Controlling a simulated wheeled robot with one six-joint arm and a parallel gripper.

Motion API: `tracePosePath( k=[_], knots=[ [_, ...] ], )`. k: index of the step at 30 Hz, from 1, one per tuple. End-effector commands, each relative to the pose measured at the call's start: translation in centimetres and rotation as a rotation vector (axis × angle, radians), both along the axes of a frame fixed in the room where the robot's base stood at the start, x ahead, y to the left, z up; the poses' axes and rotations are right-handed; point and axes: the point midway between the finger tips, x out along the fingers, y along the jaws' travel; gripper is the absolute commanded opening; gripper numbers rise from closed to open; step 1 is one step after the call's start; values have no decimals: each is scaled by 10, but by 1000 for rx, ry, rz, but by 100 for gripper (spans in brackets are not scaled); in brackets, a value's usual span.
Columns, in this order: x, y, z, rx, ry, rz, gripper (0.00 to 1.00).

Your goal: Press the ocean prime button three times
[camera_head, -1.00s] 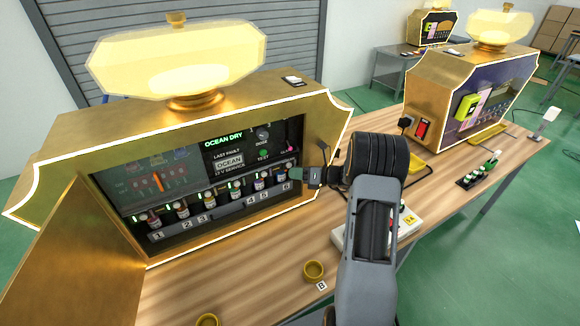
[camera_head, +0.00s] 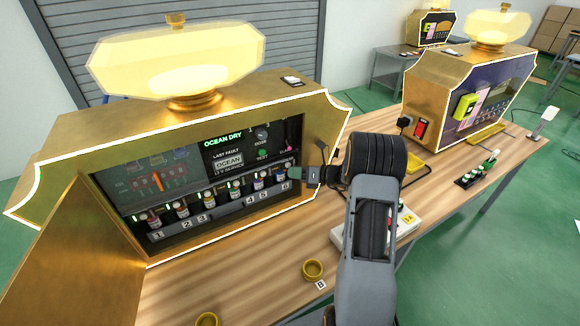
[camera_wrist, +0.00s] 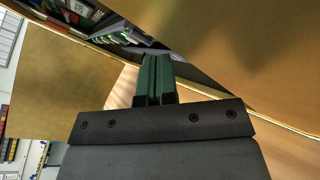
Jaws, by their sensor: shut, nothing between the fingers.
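The near gold perfume machine (camera_head: 330,125) has its front open, with a dark panel inside. Its display (camera_head: 223,140) reads "OCEAN DRY", with "LAST FAULT", "OCEAN" and "12 V SERVICE" below. A knob (camera_head: 262,134) marked "DOSE" and a green button (camera_head: 262,153) marked "TEST" sit right of it. I cannot pick out a button labelled ocean prime. My gripper (camera_head: 292,173) is shut and empty at the right end of the opening, near number 6. In the wrist view its green fingers (camera_wrist: 152,78) lie together, pointing into the opening; contact cannot be told.
Small bottles (camera_head: 182,209) stand in a numbered row below the panel. Two yellow cups (camera_head: 313,269) and a white box (camera_head: 345,238) are on the wooden table. A second machine (camera_head: 440,85) stands right.

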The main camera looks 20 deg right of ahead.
Motion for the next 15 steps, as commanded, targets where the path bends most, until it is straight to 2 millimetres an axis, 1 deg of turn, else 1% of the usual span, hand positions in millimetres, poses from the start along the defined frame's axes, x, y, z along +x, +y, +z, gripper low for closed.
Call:
tracePosePath(
  k=[1, 15],
  knots=[
    [6, 2, 7, -8, -13, 5, 0],
    [13, 3, 8, -8, -12, 4, 0]
  ],
)
